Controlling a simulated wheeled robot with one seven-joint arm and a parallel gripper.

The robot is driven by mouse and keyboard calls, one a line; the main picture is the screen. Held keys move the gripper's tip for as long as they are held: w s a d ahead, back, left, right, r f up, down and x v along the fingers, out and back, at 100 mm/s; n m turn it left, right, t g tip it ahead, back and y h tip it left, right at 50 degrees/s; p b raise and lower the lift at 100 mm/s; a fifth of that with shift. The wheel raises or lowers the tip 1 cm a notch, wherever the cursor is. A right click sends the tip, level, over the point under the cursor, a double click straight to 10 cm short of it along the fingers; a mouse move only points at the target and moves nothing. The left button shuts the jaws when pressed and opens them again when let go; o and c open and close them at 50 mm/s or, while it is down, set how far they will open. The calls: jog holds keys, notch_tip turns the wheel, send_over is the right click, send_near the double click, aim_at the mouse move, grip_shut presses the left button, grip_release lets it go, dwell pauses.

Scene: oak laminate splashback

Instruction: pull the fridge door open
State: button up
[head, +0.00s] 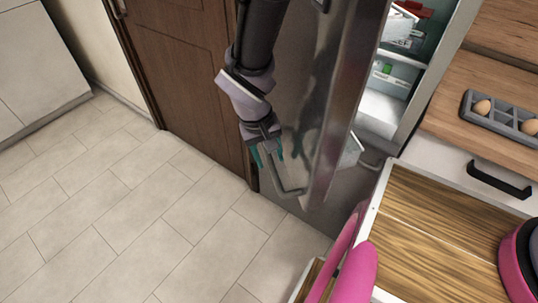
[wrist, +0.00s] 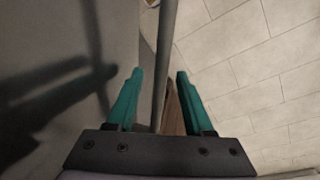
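The fridge door (head: 340,100) is a grey metallic panel standing well open, its edge facing the camera. The lit fridge interior (head: 383,106) with shelves shows to its right. A slim grey handle (head: 289,192) is on the door's outer face; its lower end shows below my gripper. My gripper (head: 267,155) hangs at this outer face with teal fingers apart. In the wrist view, a grey bar that looks like the handle (wrist: 166,50) runs between the open fingers (wrist: 160,75). I see gaps beside it, but contact deeper down cannot be told.
A brown wooden door (head: 185,70) stands behind and left of my arm. Tiled floor (head: 130,220) is clear at the left. At the right are a wood-grain surface with a white edge (head: 430,230), an egg tray (head: 500,118), a black handle (head: 498,181) and pink objects (head: 355,272).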

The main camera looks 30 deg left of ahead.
notch_tip(320, 180, up, 11)
jog(key=s+a, duration=0.1)
jog(key=shift+s+a+f, duration=0.2)
jog(key=shift+s, duration=0.1)
